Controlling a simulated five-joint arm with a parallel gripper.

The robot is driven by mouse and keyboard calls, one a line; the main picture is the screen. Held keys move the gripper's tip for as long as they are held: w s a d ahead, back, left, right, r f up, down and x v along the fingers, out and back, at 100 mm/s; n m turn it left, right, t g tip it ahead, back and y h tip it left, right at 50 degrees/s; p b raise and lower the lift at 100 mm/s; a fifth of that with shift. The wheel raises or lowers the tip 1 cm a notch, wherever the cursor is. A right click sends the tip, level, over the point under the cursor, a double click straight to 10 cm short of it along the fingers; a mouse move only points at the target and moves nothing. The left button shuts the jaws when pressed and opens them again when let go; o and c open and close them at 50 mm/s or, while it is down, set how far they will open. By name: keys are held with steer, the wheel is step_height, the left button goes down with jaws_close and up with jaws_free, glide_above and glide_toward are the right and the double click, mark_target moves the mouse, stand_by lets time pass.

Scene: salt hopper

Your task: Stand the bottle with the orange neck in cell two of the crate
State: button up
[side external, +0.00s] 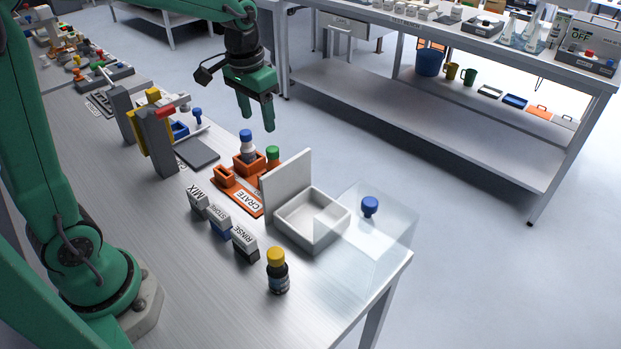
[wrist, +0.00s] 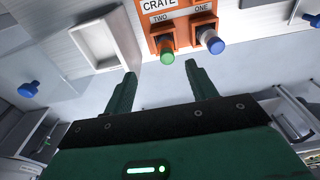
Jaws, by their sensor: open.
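The orange crate (side external: 222,184) stands on the bench; the wrist view shows cells marked TWO and ONE on the crate (wrist: 184,21). A bottle with a blue cap (side external: 246,136) and pale neck stands at cell one. My gripper (side external: 256,119) is open and empty above the crate's far side, fingers downward.
A white tray (side external: 311,238) with an upright panel (side external: 286,184) stands right of the crate. Blocks marked MIX (side external: 197,203), STORE (side external: 220,222) and RINSE (side external: 245,245) line the near side. A clear box (side external: 390,245) with a blue knob (side external: 370,206) is at the bench corner.

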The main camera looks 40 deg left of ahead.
steer(key=s+d+r+t, duration=0.1)
steer(key=s+r+t, duration=0.1)
steer(key=s, duration=0.6)
steer(key=s+d+r+t, duration=0.1)
steer(key=s+r+t, duration=0.1)
steer(key=s, duration=0.7)
steer(key=shift+d, duration=0.25)
